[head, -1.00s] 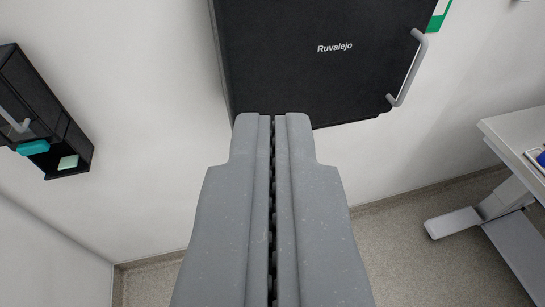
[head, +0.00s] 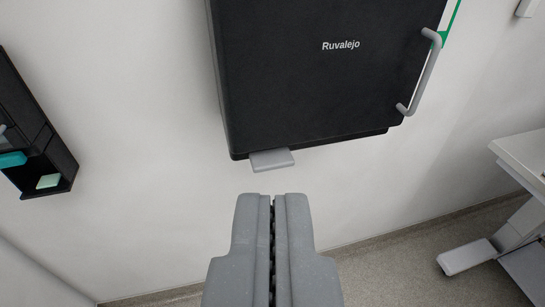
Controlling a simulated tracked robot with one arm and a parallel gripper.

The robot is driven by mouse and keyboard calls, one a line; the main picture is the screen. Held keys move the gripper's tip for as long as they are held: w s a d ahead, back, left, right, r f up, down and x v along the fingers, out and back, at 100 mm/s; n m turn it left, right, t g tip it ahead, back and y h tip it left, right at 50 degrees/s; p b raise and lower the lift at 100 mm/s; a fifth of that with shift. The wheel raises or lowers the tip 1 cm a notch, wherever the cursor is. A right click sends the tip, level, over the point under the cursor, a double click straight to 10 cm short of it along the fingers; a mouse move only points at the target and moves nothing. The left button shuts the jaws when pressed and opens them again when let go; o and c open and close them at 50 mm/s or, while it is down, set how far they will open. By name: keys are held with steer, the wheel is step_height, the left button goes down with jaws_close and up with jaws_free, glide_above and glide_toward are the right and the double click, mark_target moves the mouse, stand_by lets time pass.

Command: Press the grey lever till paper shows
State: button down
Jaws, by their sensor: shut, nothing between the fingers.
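A black wall box marked "Ruvalejo" (head: 320,85) hangs on the white wall at the top middle. A flat grey lever (head: 272,160) sticks out from under its lower left edge. My gripper (head: 273,198) is shut and empty. Its tips appear just below the lever in the picture, with a small gap between them. I see no paper at the box.
A grey bar handle (head: 426,78) is on the box's right side. A smaller black wall unit (head: 35,140) with a teal part hangs at the left. A white table (head: 525,155) stands at the right. The wall between is bare.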

steer(key=shift+w, duration=0.1)
steer(key=w+d+f+h+p, duration=0.1)
steer(key=w+d+f+p, duration=0.3)
steer(key=w, duration=0.3)
steer(key=w+d+f+p, duration=0.2)
steer(key=w+d+p, duration=0.1)
steer(key=w+p, duration=0.4)
steer(key=w+a+f+n+y+p, duration=0.1)
steer(key=w+f+y+p, duration=0.1)
steer(key=f+p, duration=0.3)
steer(key=w+a+f+n+y+p, duration=0.2)
steer(key=w+f+y+p, duration=0.1)
steer(key=f+p, duration=0.2)
step_height(320, 180, down, 2)
steer(key=shift+w+f+g, duration=0.2)
steer(key=shift+w+g, duration=0.15)
steer(key=shift+g, duration=0.05)
steer(key=shift+a, duration=0.1)
